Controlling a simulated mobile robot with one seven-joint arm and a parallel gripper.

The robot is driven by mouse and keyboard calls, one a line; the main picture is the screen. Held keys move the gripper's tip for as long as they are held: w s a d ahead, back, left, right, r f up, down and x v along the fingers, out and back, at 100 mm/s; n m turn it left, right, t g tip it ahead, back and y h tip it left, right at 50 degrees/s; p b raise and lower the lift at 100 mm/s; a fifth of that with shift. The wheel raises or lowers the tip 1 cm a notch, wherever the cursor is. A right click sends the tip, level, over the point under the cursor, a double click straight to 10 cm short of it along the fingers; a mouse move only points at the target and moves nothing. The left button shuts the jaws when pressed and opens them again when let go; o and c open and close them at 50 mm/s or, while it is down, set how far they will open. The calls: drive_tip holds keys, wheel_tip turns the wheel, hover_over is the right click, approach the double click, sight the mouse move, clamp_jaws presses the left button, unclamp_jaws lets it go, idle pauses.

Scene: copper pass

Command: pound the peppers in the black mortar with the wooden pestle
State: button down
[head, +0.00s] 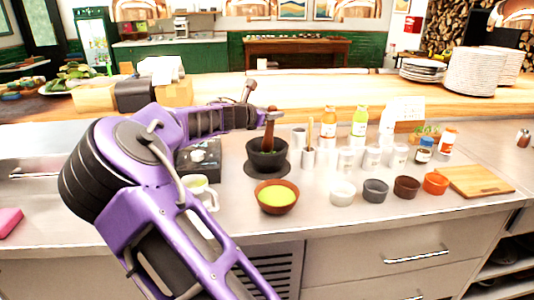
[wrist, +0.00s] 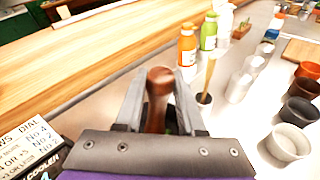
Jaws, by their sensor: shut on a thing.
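The black mortar (head: 267,155) stands on a dark round mat (head: 250,168) on the steel counter. The brown wooden pestle (head: 269,130) stands nearly upright, its lower end inside the mortar. My gripper (head: 268,117) is shut on the pestle's upper part, above the mortar's rim. In the wrist view the pestle's rounded top (wrist: 159,82) shows between the two fingers of my gripper (wrist: 160,105). The peppers are mostly hidden inside the mortar; a bit of green shows below the pestle in the wrist view.
A brown bowl (head: 277,196) of yellow-green content stands in front of the mortar. A white mug (head: 203,193) and a black device (head: 199,157) are to its left.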

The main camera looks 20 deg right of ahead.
sight(271, 122)
idle(0.3)
idle(1.1)
drive_tip(key=shift+f, duration=0.1)
drive_tip(key=shift+f+b, duration=1.1)
drive_tip(key=shift+f, duration=0.35)
drive_tip(key=shift+r+p, duration=1.4)
drive_tip(key=shift+r, duration=0.25)
drive_tip(key=shift+f, duration=0.1)
